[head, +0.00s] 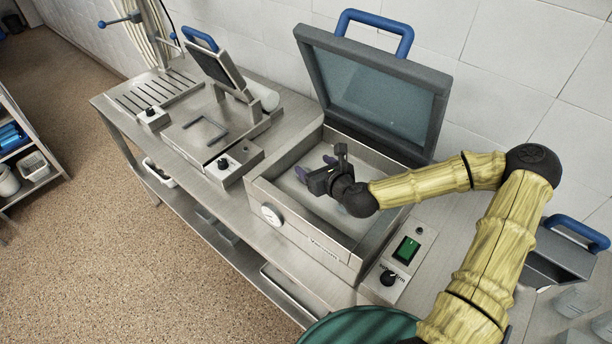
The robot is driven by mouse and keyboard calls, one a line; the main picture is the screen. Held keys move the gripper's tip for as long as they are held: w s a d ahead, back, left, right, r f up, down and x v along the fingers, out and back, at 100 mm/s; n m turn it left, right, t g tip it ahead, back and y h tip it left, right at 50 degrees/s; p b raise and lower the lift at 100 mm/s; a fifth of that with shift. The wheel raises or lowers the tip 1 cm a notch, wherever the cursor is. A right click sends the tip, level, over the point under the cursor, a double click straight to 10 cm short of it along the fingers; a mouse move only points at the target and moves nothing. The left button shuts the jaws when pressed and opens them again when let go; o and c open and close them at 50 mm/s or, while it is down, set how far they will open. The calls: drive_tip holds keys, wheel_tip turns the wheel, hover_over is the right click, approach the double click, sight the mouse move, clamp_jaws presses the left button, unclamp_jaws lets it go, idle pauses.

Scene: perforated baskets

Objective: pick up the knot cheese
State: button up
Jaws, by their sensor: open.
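My gripper (316,167) is over the open chamber of the steel vacuum machine (310,238), with its two dark, purple-tipped fingers apart and pointing left. I see nothing held between the fingers. I cannot make out the knot cheese for certain in the head view. The gripper and wrist cover part of the pale chamber floor, and the chamber's near wall hides some of it too.
The machine's raised glass lid (375,95) with a blue handle (375,20) stands behind my gripper. A control box (398,262) sits at the right. A second steel device (205,130) is at the left. A green round object (360,328) is at the bottom.

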wheel_tip(320, 180, down, 7)
drive_tip(key=shift+w+d+r+p, duration=0.1)
drive_tip(key=shift+w+d+p, duration=0.05)
drive_tip(key=shift+p, duration=0.4)
drive_tip(key=shift+p+x, duration=0.35)
drive_tip(key=shift+x, duration=0.75)
drive_tip(key=shift+w, duration=0.2)
drive_tip(key=shift+p+x, duration=0.85)
drive_tip(key=shift+x, duration=1.75)
drive_tip(key=c, duration=1)
